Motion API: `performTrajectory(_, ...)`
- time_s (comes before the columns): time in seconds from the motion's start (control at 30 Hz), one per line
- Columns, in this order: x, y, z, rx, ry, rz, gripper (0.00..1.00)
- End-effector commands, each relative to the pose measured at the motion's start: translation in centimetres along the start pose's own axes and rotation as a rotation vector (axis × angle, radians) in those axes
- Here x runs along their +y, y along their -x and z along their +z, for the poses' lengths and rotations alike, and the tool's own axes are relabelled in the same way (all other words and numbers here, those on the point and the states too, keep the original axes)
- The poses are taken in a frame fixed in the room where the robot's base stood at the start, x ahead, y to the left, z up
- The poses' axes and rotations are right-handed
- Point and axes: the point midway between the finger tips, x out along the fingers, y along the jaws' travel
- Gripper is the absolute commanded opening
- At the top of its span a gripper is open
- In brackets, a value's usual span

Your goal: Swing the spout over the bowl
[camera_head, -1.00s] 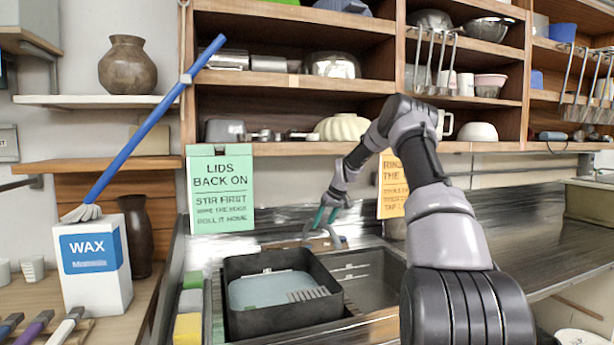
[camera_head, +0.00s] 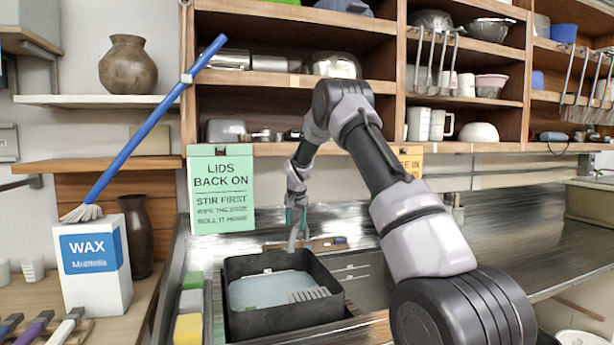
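The grey curved spout (camera_head: 293,240) is small in view, with its lower end at the far rim of the dark square bowl (camera_head: 285,321). How far it reaches over the bowl is hard to tell from here. The bowl sits in the sink and holds a pale blue surface like water.
A green sign (camera_head: 221,190) stands left of my gripper, and an orange sign (camera_head: 411,160) is partly behind my arm. Sponges (camera_head: 188,328) line the sink's left side. A wax box (camera_head: 93,265) is farther left. The metal counter (camera_head: 500,225) at right is mostly clear.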

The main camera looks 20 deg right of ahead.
Motion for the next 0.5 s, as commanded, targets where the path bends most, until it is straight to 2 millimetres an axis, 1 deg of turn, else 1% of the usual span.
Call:
performTrajectory(0.03, 0.2, 1.5, -0.4, 0.007, -0.003, -0.002, 0.59)
performTrajectory(0.43, 0.2, 9.5, -0.3, 0.004, -0.001, -0.002, 0.59)
performTrajectory(0.5, 0.6, 10.8, -0.1, 0.003, -0.001, -0.007, 0.59)
